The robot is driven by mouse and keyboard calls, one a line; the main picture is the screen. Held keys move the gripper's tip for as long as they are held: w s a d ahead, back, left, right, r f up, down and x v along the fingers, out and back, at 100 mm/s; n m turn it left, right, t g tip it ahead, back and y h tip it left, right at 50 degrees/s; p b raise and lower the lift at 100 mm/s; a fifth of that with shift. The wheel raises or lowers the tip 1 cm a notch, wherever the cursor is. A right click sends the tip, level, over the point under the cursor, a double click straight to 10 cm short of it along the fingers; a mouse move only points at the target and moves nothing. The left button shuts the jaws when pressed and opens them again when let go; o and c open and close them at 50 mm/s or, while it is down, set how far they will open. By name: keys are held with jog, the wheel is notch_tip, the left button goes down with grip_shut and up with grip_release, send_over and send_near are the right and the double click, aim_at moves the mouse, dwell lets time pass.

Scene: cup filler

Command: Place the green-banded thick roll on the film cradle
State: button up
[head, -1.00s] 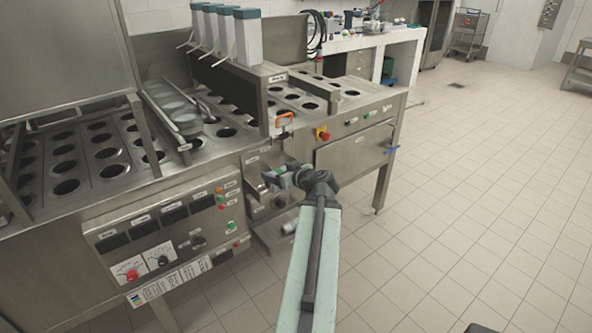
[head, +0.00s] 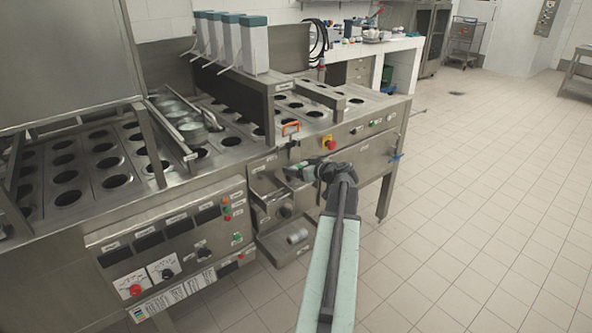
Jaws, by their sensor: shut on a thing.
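My gripper (head: 306,171) is at the end of my arm, in front of the machine's front panel. It is shut on a small roll (head: 293,172) with a greenish band, held just above and right of an open metal cradle (head: 268,200) on the machine front. The roll is small in view and partly covered by the jaws. I see a gap between the roll and the cradle's bottom, but cannot tell if they touch at the edge. A pale grey roll (head: 297,236) lies in a lower tray (head: 277,252) below.
The control panel (head: 170,250) with knobs and buttons is left of the cradle. An orange handle (head: 290,128) and a red button (head: 331,145) are above my gripper. Blocks with grey fronts (head: 240,42) stand on the machine top. The tiled floor at right is clear.

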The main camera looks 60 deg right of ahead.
jog(key=d, duration=0.2)
jog(key=w+d, duration=0.1)
jog(key=d, duration=0.1)
jog(key=shift+w+d+f, duration=0.1)
jog(key=shift+w+f, duration=0.1)
jog(key=shift+f+b, duration=0.2)
jog(key=shift+b, duration=0.1)
notch_tip(320, 180, down, 3)
jog(key=b, duration=0.3)
jog(key=shift+s+r, duration=0.1)
jog(key=shift+s, duration=0.05)
jog(key=shift+f+b, duration=0.3)
jog(key=shift+f, duration=0.1)
jog(key=shift+w+a+r, duration=0.2)
jog(key=shift+w+r, duration=0.05)
jog(key=shift+w, duration=0.1)
jog(key=shift+f, duration=0.2)
jog(key=o, duration=1.8)
jog(key=shift+s, duration=0.1)
jog(key=shift+c, duration=0.2)
jog(key=shift+r, duration=0.1)
